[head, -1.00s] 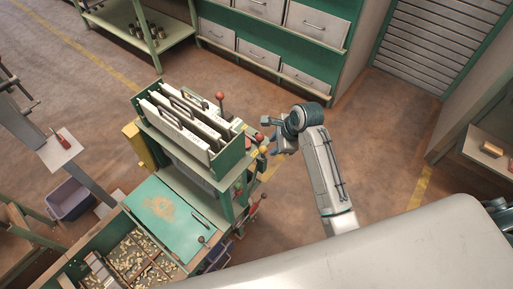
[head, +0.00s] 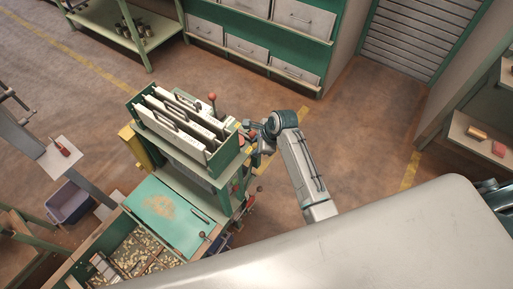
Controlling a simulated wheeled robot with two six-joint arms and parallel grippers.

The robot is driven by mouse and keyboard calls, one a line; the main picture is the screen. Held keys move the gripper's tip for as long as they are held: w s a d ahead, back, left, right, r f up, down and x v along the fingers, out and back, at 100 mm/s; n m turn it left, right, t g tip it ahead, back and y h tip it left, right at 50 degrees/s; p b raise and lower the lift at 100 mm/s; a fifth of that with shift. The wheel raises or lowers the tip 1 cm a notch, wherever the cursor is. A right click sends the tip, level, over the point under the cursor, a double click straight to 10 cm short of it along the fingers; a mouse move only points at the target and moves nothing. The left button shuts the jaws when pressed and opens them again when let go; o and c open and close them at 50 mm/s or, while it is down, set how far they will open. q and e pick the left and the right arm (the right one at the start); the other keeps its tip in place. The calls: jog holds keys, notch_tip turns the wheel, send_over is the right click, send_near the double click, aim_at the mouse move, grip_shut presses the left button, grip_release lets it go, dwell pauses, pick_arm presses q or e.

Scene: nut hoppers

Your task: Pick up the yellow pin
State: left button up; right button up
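My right gripper (head: 256,136) is at the right side of the green hopper stand (head: 228,158), beside several small red and yellow knobs. A small yellow piece (head: 243,142), which may be the yellow pin, shows by the fingertips at the stand's edge. The gripper and the yellow piece are too small and overlapped to tell whether the fingers are around it, touching it or apart from it. My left gripper is out of view.
White slotted plates (head: 183,116) stand in the top of the stand. A red-knobbed lever (head: 212,98) rises behind them. A green lid (head: 165,213) and a tray of nuts (head: 140,251) lie below. Open floor (head: 365,135) is to the right.

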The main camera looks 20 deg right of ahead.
jog(key=shift+w+a+f, duration=0.15)
jog(key=shift+a+f, duration=0.05)
jog(key=shift+f, duration=0.25)
jog(key=c, duration=0.6)
jog(key=shift+r, duration=0.1)
